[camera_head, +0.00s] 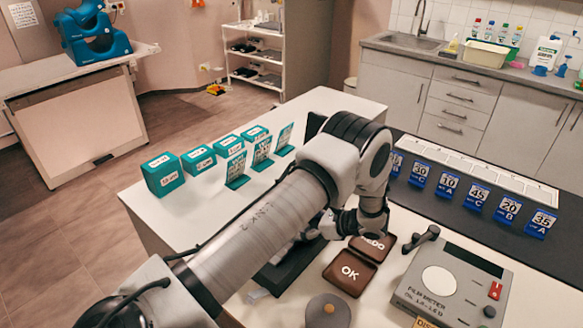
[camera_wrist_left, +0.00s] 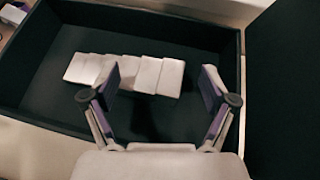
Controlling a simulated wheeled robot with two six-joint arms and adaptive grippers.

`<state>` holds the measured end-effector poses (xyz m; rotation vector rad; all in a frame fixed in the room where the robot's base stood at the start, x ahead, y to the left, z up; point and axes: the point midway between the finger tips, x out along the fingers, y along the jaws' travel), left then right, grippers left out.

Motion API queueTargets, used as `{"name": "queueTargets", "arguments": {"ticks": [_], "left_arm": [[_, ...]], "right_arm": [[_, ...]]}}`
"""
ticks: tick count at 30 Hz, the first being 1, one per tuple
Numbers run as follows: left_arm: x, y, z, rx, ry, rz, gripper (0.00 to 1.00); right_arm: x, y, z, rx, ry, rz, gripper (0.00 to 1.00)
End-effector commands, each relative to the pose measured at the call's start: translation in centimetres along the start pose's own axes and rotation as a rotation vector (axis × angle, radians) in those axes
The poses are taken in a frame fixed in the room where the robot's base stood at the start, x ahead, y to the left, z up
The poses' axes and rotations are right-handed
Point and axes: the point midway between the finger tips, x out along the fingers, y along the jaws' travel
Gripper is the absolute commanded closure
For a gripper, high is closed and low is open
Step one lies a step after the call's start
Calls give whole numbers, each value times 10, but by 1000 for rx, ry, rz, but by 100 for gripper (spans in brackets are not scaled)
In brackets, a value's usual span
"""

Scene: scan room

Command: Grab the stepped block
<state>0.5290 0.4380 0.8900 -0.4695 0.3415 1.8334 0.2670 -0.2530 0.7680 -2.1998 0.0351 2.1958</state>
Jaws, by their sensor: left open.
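The stepped block (camera_wrist_left: 150,74) is white, with several side-by-side steps, and lies in a black tray (camera_wrist_left: 65,122) in the left wrist view. My left gripper (camera_wrist_left: 161,82) is open, its two fingers spread on either side of the block's right part. The left finger overlaps part of the block in the picture. I cannot tell the height of the fingertips above it. My right gripper is not in view.
Teal boxes (camera_head: 165,175) and teal cards stand on the white table left of my arm. Blue number cards (camera_head: 476,194) stand on a dark mat at right. A brown OK tray (camera_head: 350,272) and a grey film meter (camera_head: 456,283) are in front.

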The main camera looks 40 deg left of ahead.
Motion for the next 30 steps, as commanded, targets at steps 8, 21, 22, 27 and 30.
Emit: {"name": "queueTargets", "arguments": {"ticks": [8,21,22,27,30], "left_arm": [[8,0,0,0,0,-1,15],[8,0,0,0,0,0,100],[8,0,0,0,1,0,100],[2,0,12,0,1,0,100],[-9,0,30,-1,1,-1,100]], "right_arm": [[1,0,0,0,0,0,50],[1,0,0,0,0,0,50],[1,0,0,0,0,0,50],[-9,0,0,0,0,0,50],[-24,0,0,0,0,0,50]]}}
